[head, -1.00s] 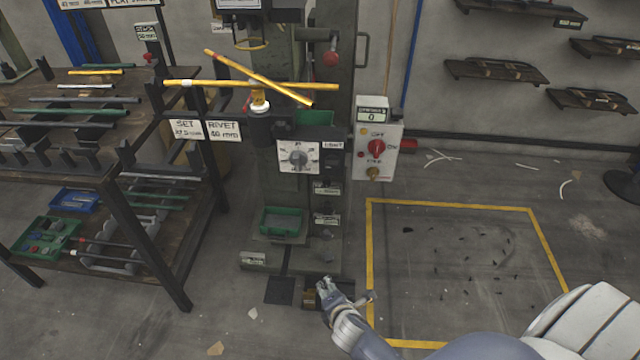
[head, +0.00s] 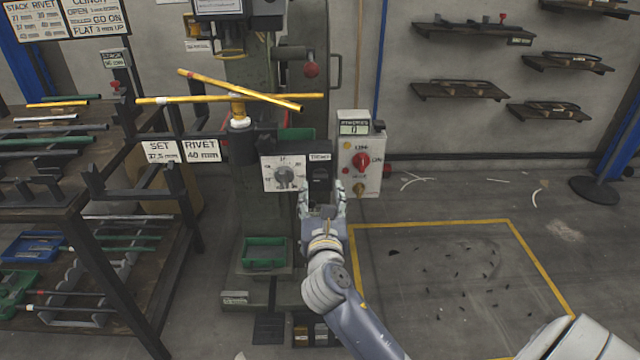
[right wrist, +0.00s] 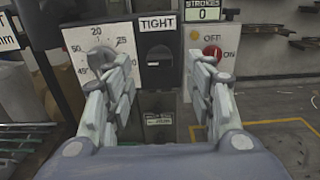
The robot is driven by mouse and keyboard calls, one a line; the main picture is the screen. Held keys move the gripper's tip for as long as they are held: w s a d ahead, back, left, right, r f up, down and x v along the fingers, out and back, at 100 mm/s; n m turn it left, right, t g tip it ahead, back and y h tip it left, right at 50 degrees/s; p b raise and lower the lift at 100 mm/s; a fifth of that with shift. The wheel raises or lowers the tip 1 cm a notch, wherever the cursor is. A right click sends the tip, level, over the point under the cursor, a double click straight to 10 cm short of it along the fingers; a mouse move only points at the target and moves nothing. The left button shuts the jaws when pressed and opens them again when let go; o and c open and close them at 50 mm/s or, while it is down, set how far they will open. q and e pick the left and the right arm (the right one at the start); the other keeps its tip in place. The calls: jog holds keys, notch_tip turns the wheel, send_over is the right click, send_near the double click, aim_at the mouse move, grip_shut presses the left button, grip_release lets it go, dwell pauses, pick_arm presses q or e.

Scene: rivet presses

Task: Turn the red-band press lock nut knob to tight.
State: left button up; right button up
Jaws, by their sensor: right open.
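The press (head: 252,200) stands at the centre of the head view; I cannot make out a red band on it. Its black lock nut knob (head: 320,174) sits on a dark panel under a label, right of the white dial (head: 284,173). In the right wrist view the label above the knob (right wrist: 159,57) reads TIGHT; the knob's exact pointing is unclear. My right gripper (head: 322,190) is open and empty, just below and in front of the panel. In the right wrist view its fingers (right wrist: 160,75) stand either side of the knob, apart from it.
The switch box (head: 360,172) with a red knob and a counter at 0 is close on the right. Yellow bars (head: 240,100) cross above the panel. A rack (head: 60,200) stands on the left. The yellow-marked floor (head: 450,280) is mostly open.

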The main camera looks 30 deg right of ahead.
aim_at(320, 179)
pick_arm(q)
notch_tip(320, 179, up, 3)
jog(key=shift+r+b, duration=0.1)
jog(key=shift+b, duration=0.3)
pick_arm(e)
jog(key=x, duration=0.6)
jog(key=shift+a, duration=0.1)
jog(key=c, duration=1.1)
